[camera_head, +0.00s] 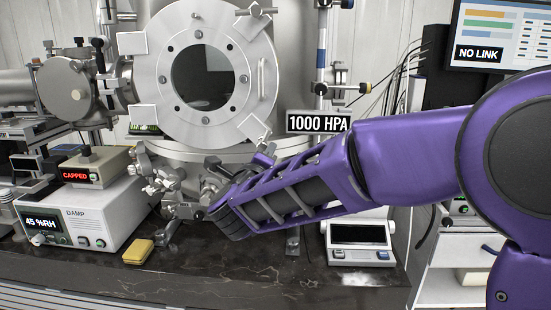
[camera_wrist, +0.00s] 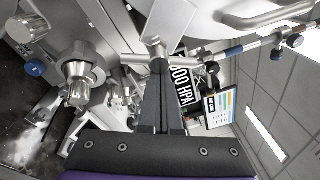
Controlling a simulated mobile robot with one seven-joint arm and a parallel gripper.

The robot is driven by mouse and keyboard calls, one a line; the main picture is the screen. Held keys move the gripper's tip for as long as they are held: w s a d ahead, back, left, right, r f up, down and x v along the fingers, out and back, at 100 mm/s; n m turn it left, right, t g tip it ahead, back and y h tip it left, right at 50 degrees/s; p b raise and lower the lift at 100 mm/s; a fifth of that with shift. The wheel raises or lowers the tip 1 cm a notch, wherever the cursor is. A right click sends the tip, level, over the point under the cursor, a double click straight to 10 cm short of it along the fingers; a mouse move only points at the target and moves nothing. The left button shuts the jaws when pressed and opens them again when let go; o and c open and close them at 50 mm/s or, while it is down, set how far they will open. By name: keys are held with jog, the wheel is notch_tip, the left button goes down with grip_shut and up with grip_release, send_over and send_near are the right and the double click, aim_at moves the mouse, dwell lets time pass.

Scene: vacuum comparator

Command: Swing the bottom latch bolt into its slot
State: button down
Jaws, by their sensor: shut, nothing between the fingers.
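The round grey chamber door (camera_head: 246,75) with a dark window stands at the upper left centre of the head view. The bottom latch bolt (camera_head: 257,129), with a pale flat end, sits at the door's lower right edge. It also shows at the top centre of the wrist view (camera_wrist: 158,44). My gripper (camera_wrist: 158,75) is shut and empty, its dark fingertips close under the bolt; I cannot tell whether they touch. I cannot make out the slot clearly.
The 1000 HPA sign (camera_head: 318,122) is close right of the bolt, near a vertical rod (camera_head: 321,60). Metal fittings (camera_head: 172,185) crowd below the door. A yellow sponge (camera_head: 138,251) and a small white instrument (camera_head: 358,241) lie on the dark bench (camera_head: 190,285); its front is mostly clear.

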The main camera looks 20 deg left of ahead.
jog(key=shift+s+a+r+b, duration=0.25)
jog(key=shift+a+r+b, duration=0.1)
jog(key=shift+a, duration=0.05)
dwell(0.4)
